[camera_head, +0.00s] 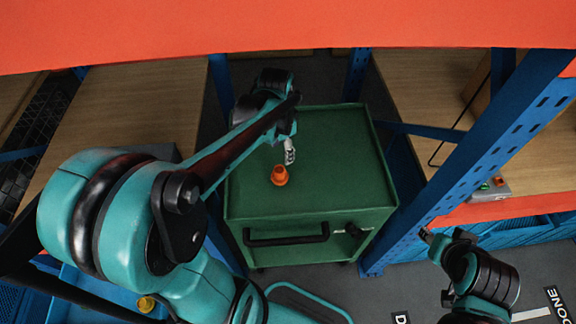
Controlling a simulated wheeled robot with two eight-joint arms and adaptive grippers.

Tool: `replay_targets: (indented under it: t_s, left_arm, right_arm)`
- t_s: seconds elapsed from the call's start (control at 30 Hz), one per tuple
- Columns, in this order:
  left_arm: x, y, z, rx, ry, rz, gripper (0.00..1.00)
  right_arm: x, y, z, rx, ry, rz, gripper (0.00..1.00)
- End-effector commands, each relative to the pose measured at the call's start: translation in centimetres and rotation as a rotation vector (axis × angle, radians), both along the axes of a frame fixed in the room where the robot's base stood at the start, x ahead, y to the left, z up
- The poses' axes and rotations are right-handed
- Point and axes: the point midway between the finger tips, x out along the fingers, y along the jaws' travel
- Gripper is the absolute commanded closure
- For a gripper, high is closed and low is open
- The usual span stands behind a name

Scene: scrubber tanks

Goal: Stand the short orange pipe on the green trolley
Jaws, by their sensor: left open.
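The short orange pipe (279,175) stands upright on the top of the green trolley (340,150), left of the middle of its top. My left arm reaches over the trolley from the left. My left gripper (289,154) is just behind the pipe in the picture, open, with its pale fingers pointing down. I cannot tell whether a finger still touches the pipe; nothing shows between the fingers. My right gripper (428,236) is low at the right, beside the blue post, away from the trolley; its fingers are small and dark.
Blue rack posts (470,160) stand close on the trolley's right side. Wooden shelves (130,130) lie at both sides, and an orange beam (290,30) crosses the top. A box with buttons (490,190) sits on the right shelf. The trolley's right half is clear.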

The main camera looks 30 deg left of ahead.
Motion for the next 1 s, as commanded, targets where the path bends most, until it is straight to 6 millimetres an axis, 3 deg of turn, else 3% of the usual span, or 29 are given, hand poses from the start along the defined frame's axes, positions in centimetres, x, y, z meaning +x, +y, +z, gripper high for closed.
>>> replay_targets:
  t_s: [0.2,0.43,0.63,1.0]
  left_arm:
    - [-4.4,-4.3,3.2,-0.029,-0.229,0.213,0.47]
    - [-8.0,-7.3,4.0,-0.136,-0.437,0.414,0.47]
    - [-9.2,-8.3,3.9,-0.200,-0.513,0.492,0.47]
    - [-9.2,-8.4,3.6,-0.207,-0.521,0.502,0.47]
  right_arm:
    - [0.0,0.0,0.0,0.000,0.000,0.000,0.60]
    - [0.0,0.0,0.0,0.000,0.000,0.000,0.60]
    - [0.0,0.0,0.0,0.000,0.000,0.000,0.60]
    - [0.0,0.0,-0.3,0.000,0.000,0.000,0.60]
